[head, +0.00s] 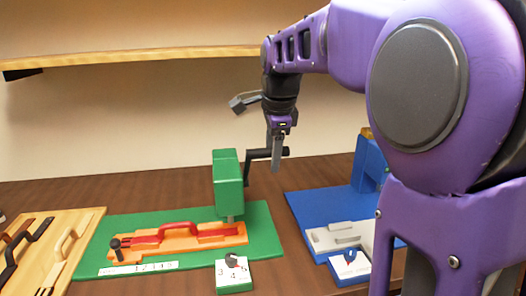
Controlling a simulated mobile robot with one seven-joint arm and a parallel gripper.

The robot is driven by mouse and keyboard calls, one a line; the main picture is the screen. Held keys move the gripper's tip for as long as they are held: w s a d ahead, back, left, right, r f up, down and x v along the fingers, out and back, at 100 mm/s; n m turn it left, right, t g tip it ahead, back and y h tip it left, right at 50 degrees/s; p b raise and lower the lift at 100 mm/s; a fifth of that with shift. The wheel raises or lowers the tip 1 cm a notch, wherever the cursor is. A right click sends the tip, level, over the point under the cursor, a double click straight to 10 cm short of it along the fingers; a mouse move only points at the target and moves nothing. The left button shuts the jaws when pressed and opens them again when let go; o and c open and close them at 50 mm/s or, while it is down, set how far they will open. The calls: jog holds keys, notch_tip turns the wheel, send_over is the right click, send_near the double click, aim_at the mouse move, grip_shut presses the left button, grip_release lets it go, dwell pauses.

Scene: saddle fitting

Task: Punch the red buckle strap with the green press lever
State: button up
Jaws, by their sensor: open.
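The green press (228,182) stands on a green base (115,228). Its dark cranked lever (256,155) sticks out to the right and ends in a black grip. My gripper (279,152) points down at the lever's grip end and overlaps it in the picture. The jaws are open, seen edge-on; I cannot tell whether the grip is between them. The red buckle strap (178,228) lies on an orange holder (205,240) on the base. The strap's right end reaches toward the press punch (230,218), and a black knob (115,243) stands at the holder's left end.
A dial box (234,273) and a numbered strip (138,267) sit at the green base's front. A blue press (368,165) on a blue base (305,209) stands at right, partly behind my arm. A wooden board (85,222) with several straps is at left. A shelf (130,58) hangs above.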

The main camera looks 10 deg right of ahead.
jog(key=c, duration=0.9)
jog(key=shift+s+f+b, duration=0.5)
jog(key=shift+f+b, duration=0.1)
jog(key=shift+b, duration=0.05)
jog(key=shift+s+f, duration=0.15)
jog(key=shift+s, duration=0.2)
